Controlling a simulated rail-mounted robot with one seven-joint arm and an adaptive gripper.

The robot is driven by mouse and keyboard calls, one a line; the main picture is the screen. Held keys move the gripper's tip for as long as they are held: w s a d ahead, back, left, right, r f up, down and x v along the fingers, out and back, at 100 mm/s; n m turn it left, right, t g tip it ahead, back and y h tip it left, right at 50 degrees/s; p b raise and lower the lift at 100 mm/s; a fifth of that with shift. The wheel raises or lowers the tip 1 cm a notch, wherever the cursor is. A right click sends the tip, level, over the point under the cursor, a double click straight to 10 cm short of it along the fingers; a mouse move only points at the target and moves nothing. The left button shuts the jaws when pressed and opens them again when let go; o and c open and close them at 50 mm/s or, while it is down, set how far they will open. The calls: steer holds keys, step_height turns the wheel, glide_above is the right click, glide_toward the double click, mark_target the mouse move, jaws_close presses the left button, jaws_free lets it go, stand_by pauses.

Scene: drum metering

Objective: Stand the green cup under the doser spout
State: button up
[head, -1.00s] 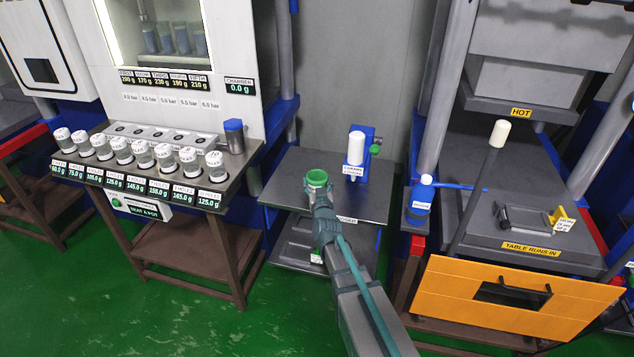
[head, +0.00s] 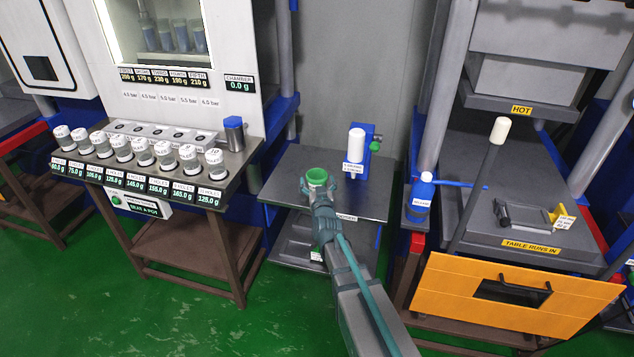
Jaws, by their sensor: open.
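The green cup (head: 317,176) is upright at the grey doser table, its open rim facing up. The doser (head: 356,146), a white cylinder on a blue bracket with a green knob, stands behind and to the right of the cup. A label covers its lower end, so the spout itself is not clear. The cup shows to the left of and nearer than the doser. My gripper (head: 319,188) is open at the cup, its fingers spread around the near side. My wrist hides the cup's base, so I cannot tell whether it touches the table.
The doser table (head: 278,185) is bare to the left of the cup. A bench with several lidded jars (head: 122,149) stands at the left. A blue bottle (head: 422,190) and the press with an orange front panel (head: 450,290) are at the right.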

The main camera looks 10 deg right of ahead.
steer(key=shift+r, duration=0.2)
steer(key=s+b, duration=0.2)
steer(key=s, duration=1)
steer(key=shift+a+b, duration=0.35)
steer(key=shift+f, duration=0.1)
